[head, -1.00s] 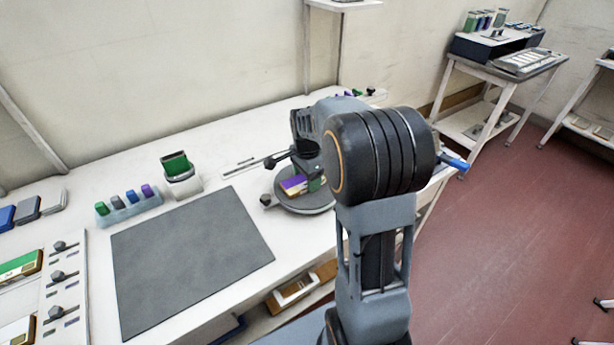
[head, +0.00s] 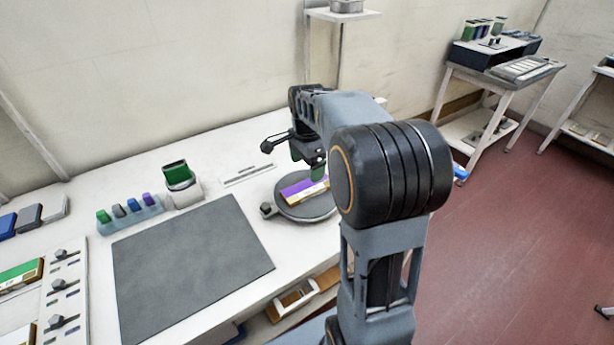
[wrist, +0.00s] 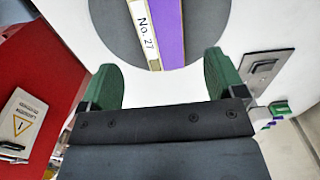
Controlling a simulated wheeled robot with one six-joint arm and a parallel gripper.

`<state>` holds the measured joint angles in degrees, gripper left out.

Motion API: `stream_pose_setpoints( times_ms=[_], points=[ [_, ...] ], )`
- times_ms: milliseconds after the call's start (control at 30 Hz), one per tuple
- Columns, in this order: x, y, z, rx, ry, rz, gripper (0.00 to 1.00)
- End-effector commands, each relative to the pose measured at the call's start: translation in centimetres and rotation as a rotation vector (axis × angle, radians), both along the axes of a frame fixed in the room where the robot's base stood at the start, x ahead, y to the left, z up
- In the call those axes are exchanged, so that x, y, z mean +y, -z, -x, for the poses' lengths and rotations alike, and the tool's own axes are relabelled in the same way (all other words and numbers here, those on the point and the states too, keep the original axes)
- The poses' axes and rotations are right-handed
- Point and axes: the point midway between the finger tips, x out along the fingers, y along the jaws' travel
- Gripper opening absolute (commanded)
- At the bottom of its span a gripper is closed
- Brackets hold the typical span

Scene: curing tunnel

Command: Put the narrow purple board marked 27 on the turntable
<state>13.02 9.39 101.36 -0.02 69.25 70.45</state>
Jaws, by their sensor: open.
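The narrow purple board (head: 297,190) lies on the round grey turntable (head: 307,212) on the white bench. In the wrist view the purple board (wrist: 170,28) shows a pale edge strip marked "No. 27", with the turntable (wrist: 112,28) under it. My gripper (wrist: 160,82) is open and empty, its two green fingers apart. In the wrist view the near end of the board lies just beyond the fingertips, not between them. In the head view my arm hides the right part of the turntable, and my gripper (head: 308,165) shows above the board.
A dark grey mat (head: 190,262) lies bare to the left of the turntable. A rack of coloured pieces (head: 128,212) and a holder with a green piece (head: 179,180) stand behind it. Shelf posts rise at the back of the bench. A side table (head: 500,75) stands at the right.

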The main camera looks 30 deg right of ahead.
Motion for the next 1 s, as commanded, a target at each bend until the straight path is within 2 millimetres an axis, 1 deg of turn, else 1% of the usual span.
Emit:
stream_pose_setpoints(
  times_ms=[33, 133, 267, 367, 467, 533, 700, 833, 900, 1000],
  points=[
    [0.0, -1.0, -0.1, -0.003, 0.0, 0.001, 0.88],
    [0.0, -2.4, 0.0, -0.002, 0.0, 0.001, 0.88],
    [0.0, -3.7, 0.0, -0.002, -0.002, 0.001, 0.88],
    [0.7, -4.3, 0.7, -0.012, -0.063, 0.003, 0.88],
    [2.4, -4.5, 2.8, -0.05, -0.253, 0.014, 0.88],
    [4.0, -4.2, 5.0, -0.085, -0.446, 0.031, 0.88],
    [7.2, -2.4, 10.3, -0.166, -0.92, 0.094, 0.88],
    [8.7, -0.6, 13.5, -0.208, -1.202, 0.146, 0.88],
    [9.2, 0.2, 14.6, -0.222, -1.31, 0.169, 0.88],
    [9.5, 1.0, 15.7, -0.234, -1.407, 0.192, 0.88]
  ],
)
